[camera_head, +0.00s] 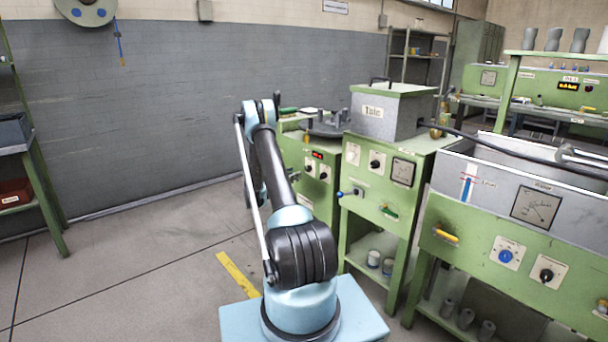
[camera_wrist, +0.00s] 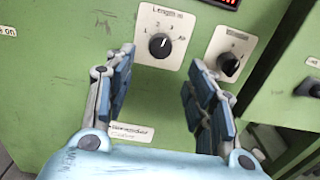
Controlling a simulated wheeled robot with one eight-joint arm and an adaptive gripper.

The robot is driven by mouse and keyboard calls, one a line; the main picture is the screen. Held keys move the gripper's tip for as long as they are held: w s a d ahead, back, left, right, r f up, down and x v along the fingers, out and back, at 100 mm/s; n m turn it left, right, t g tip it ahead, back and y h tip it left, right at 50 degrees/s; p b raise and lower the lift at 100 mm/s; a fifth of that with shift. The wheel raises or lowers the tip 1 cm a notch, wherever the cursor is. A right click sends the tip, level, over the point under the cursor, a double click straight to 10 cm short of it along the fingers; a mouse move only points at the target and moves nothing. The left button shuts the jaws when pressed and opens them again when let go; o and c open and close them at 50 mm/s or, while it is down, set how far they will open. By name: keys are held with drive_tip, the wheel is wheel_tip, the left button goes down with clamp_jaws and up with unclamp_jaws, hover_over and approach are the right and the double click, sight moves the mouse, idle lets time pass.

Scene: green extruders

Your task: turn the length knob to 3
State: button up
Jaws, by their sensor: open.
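The length knob (camera_wrist: 160,46) is a round black knob on a cream plate labelled "Length m", on a green machine front. Its white pointer line points up and slightly right; the small marks around it are hard to read, so I cannot tell which it is at. My gripper (camera_wrist: 158,70) is open, with its blue-padded fingers spread below and to either side of the knob. Nothing is between the fingers, and no contact with the knob shows.
A second black knob (camera_wrist: 230,63) on its own plate is close to the right finger. A red display (camera_wrist: 228,2) is above it. A small label (camera_wrist: 133,132) is below. In the head view, another green cabinet (camera_head: 385,190) stands just right, with open floor at left.

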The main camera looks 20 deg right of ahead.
sight(307, 170)
drive_tip(key=x, duration=0.8)
drive_tip(key=shift+w+d, duration=0.1)
drive_tip(key=shift+d, duration=0.1)
drive_tip(key=c, duration=1.1)
